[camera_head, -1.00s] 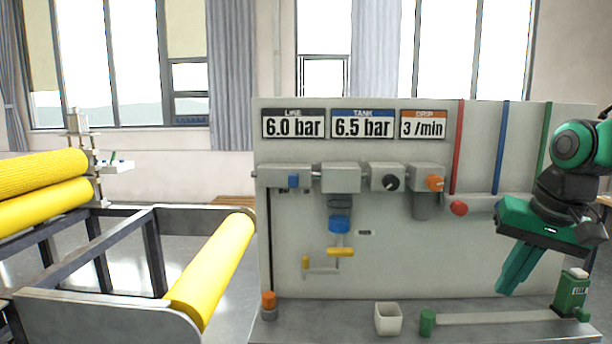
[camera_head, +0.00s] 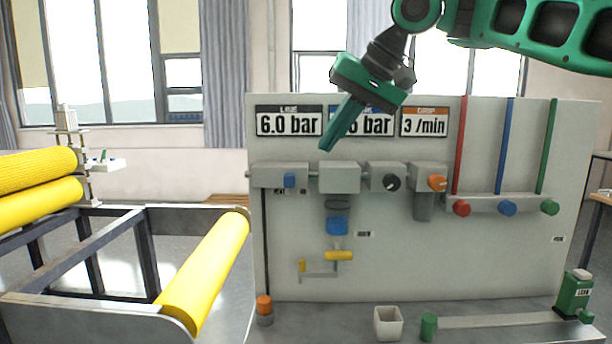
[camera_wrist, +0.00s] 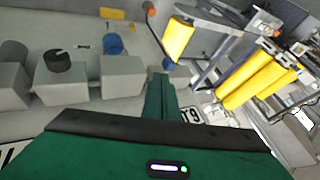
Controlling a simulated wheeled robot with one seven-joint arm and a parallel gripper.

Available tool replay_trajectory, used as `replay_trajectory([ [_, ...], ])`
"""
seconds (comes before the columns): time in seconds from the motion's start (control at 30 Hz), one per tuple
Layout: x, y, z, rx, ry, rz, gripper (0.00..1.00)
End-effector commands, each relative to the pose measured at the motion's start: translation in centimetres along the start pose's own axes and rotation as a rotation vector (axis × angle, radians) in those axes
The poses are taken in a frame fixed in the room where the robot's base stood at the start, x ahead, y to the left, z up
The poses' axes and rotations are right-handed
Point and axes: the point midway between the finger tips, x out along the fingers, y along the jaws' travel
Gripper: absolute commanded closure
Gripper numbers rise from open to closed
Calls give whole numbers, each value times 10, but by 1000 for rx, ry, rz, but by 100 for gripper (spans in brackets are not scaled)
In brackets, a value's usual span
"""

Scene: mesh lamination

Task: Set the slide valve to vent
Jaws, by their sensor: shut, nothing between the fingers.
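The slide valve (camera_head: 265,176) is the leftmost grey housing on the panel, with a blue slider (camera_head: 290,180) on its front. Two small labels sit below it, too small to read. The blue slider also shows in the wrist view (camera_wrist: 170,65), just beyond my fingertips and partly hidden. My gripper (camera_head: 326,148) is green, shut and empty. It points down and to the left, in front of the tank display, and its tips appear above and to the right of the slider. I see no contact with the panel.
A white cup (camera_head: 388,322) stands on the ledge. Yellow rollers (camera_head: 208,275) stand at left.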

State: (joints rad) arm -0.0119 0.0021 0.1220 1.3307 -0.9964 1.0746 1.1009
Motion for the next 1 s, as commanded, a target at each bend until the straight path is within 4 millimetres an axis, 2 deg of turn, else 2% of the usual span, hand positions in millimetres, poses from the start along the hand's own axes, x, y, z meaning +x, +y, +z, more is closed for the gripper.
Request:
replay_trajectory([
  [0.27,1,0,0,0,0,0,100],
  [0.43,11,0,1,0,-1,-2,100],
  [0.57,27,0,2,0,-3,1,100],
  [0.8,69,0,1,1,-3,0,100],
  [1.0,92,0,1,0,-1,0,100],
])
